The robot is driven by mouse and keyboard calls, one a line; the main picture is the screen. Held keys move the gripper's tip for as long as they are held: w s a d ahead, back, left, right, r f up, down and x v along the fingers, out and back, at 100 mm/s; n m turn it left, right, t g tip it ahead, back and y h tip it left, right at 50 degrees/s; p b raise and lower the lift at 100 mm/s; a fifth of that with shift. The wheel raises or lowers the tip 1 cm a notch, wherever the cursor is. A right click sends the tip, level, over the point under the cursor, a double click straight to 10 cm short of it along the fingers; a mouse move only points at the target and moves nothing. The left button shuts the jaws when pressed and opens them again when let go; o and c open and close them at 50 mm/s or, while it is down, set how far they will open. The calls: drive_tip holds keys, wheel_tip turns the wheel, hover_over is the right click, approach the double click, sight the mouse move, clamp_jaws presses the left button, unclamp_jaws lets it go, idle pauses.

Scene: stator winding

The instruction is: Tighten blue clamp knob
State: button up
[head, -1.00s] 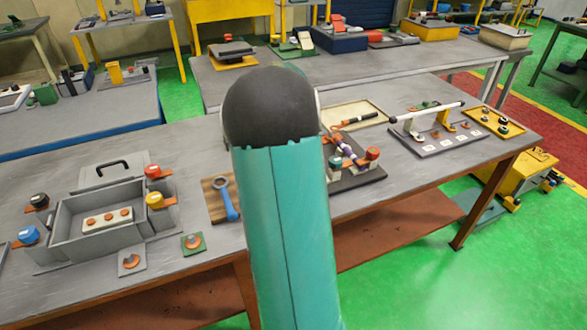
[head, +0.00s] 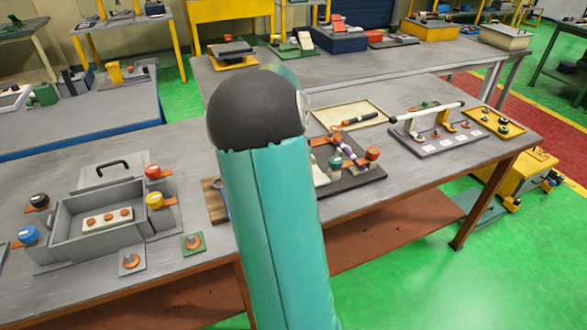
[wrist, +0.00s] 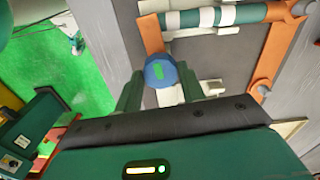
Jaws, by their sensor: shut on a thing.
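A round blue knob (wrist: 160,71) with a bright green mark on top stands in the wrist view, beside an orange bracket (wrist: 151,35). My gripper (wrist: 162,80) has its two dark green fingers on either side of this knob and is shut on it. The bracket carries a bar (wrist: 215,16) banded green and white. In the head view my arm hides the gripper and this knob. The dark plate (head: 372,174) of a fixture with a red knob (head: 372,153) shows to the right of the arm.
A grey box (head: 62,215) with several coloured knobs, one of them blue (head: 28,235), stands on the bench's left part. A cream tray (head: 325,118) and a plate with a white bar (head: 428,111) stand right.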

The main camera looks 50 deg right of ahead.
drive_tip(key=shift+w+r, duration=0.1)
drive_tip(key=shift+r, duration=0.05)
drive_tip(key=o, duration=1)
drive_tip(key=shift+c, duration=0.2)
wheel_tip(320, 180, up, 14)
drive_tip(key=shift+f, duration=0.2)
